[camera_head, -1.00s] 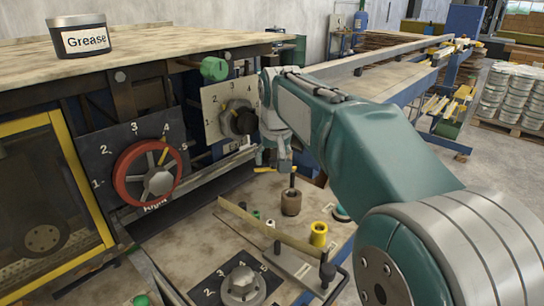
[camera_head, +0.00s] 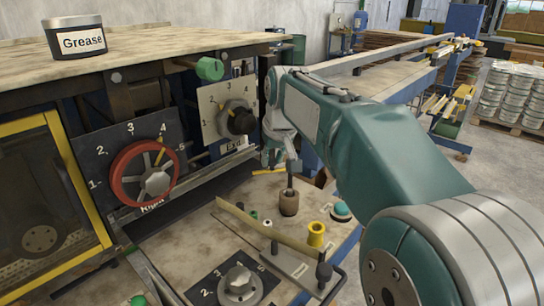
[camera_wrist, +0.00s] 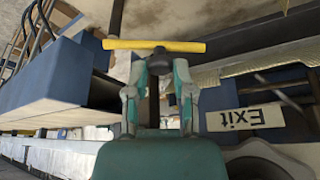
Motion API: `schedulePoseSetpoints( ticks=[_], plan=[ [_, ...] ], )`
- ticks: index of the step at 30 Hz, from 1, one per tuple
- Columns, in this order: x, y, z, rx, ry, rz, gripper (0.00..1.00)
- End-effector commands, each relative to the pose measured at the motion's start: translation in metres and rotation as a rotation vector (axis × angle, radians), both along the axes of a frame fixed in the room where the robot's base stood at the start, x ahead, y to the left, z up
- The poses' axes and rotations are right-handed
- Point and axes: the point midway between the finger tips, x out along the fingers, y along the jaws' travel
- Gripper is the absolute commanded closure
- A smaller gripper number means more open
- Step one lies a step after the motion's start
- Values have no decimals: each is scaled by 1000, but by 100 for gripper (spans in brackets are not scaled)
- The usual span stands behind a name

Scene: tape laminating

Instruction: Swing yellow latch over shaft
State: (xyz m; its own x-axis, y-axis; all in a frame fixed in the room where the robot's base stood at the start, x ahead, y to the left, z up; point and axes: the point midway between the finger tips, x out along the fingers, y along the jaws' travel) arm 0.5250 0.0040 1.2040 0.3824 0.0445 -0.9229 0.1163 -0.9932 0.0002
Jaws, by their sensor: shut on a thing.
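The yellow latch (camera_wrist: 155,46) is a thin bar lying crosswise at the fingertips in the wrist view. A dark round piece shows at its middle, between my fingers. In the head view only a small part of the latch (camera_head: 268,171) shows, below my wrist. My gripper (camera_wrist: 159,72) is closed in on the latch at its middle. In the head view my gripper (camera_head: 277,158) is small and partly hidden by my own arm. I cannot tell for certain which part is the shaft.
A brown cylinder with a dark rod (camera_head: 289,203) stands just below my gripper. A yellow cylinder (camera_head: 316,234) and a long bar (camera_head: 270,228) lie nearer. A red wheel (camera_head: 140,175) and a black knob (camera_head: 241,121) are on the left. An Exit label (camera_wrist: 246,117) is beside my gripper.

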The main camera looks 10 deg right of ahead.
Motion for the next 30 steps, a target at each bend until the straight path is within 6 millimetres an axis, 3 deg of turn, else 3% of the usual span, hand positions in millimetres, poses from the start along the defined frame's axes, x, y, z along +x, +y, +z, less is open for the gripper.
schedulePoseSetpoints(
  ticks=[30],
  plan=[
    [-33,-20,-5,5,13,875,100]
  ],
)
